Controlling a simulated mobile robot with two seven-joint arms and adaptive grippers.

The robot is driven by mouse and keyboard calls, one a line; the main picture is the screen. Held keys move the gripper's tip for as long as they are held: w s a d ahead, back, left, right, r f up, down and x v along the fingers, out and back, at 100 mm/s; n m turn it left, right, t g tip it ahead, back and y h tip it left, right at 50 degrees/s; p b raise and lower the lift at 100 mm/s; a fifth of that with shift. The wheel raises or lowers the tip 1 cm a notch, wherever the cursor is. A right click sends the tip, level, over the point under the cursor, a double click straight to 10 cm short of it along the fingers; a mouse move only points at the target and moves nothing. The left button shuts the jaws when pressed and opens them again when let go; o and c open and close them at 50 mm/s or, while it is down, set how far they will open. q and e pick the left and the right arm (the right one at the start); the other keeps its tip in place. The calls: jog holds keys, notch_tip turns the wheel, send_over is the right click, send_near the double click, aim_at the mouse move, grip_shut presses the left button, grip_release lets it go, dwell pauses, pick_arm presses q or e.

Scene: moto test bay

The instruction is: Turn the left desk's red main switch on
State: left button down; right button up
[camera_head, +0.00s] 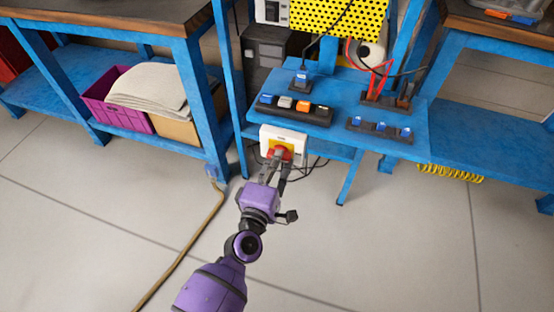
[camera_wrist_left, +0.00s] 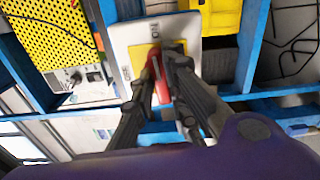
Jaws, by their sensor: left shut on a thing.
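The red main switch (camera_head: 279,152) sits on a yellow plate on a white switch box (camera_head: 298,137) at the front edge of the left blue desk (camera_head: 335,107). My left gripper (camera_head: 276,168) reaches up to it from below, with its fingers at the switch. In the left wrist view, the red handle (camera_wrist_left: 157,76) lies between the two fingers of my left gripper (camera_wrist_left: 158,82), which is shut on it. The handle runs roughly up and down there, its upper end towards a mark that looks like ON. Another mark, like OFF, is at the left. The fingers hide part of the handle.
The desk carries a strip of coloured switches (camera_head: 291,108) and a smaller blue row (camera_head: 380,129). Cables hang behind the switch box. A workbench with a purple crate (camera_head: 118,112) stands at the left. A hose (camera_head: 183,252) lies on the open floor.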

pick_arm(q)
jog(key=shift+w+r+m, duration=0.1)
jog(key=shift+r+m, duration=0.1)
jog(key=shift+m, duration=0.4)
jog(key=c, duration=1.9)
grip_release()
jog(key=shift+o, duration=0.8)
jog(key=shift+d+f, duration=0.1)
jog(key=shift+f, duration=0.05)
jog(key=v, duration=1.2)
